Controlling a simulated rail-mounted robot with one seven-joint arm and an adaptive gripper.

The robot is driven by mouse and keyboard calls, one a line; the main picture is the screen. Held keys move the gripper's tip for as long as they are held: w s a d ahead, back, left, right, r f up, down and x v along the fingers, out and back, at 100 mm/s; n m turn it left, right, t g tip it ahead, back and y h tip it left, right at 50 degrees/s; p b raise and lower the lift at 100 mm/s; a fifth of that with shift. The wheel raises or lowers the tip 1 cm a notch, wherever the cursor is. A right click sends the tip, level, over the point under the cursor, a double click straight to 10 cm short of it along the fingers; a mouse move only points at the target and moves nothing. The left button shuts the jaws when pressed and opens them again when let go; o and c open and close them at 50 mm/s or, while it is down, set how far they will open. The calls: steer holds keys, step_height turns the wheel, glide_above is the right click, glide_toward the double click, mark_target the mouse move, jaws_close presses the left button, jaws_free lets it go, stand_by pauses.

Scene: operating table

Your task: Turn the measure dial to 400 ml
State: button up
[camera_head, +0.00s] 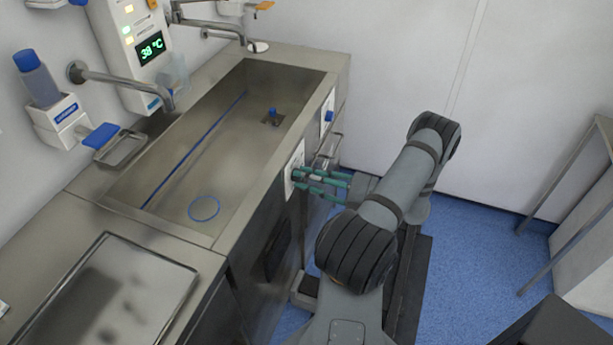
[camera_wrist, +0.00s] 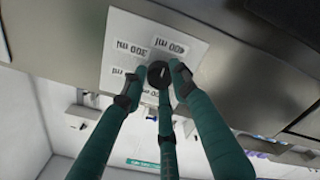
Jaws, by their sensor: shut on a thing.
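The measure dial (camera_wrist: 158,73) is a small round black knob on a white plate (camera_wrist: 135,42) with printed ml labels. The labels appear upside down in the wrist view; two read like 300 ml and 400 ml, and others are partly hidden. My gripper (camera_wrist: 155,84) has three teal fingers closed around the dial, one of them directly in front of it. The dial's pointer direction cannot be made out clearly. In the head view my gripper (camera_head: 302,180) reaches the plate (camera_head: 294,168) on the sink unit's front, and the fingers hide the dial.
A steel sink (camera_head: 225,125) with a blue cord loop (camera_head: 204,208) lies above the plate. A second white plate with a blue knob (camera_head: 328,116) is farther along the front, near a metal handle (camera_head: 331,147).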

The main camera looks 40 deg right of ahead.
steer(key=shift+a, duration=0.2)
stand_by(0.4)
steer(key=o, duration=1)
steer(key=shift+o, duration=0.7)
steer(key=shift+d, duration=0.15)
steer(key=v, duration=1.2)
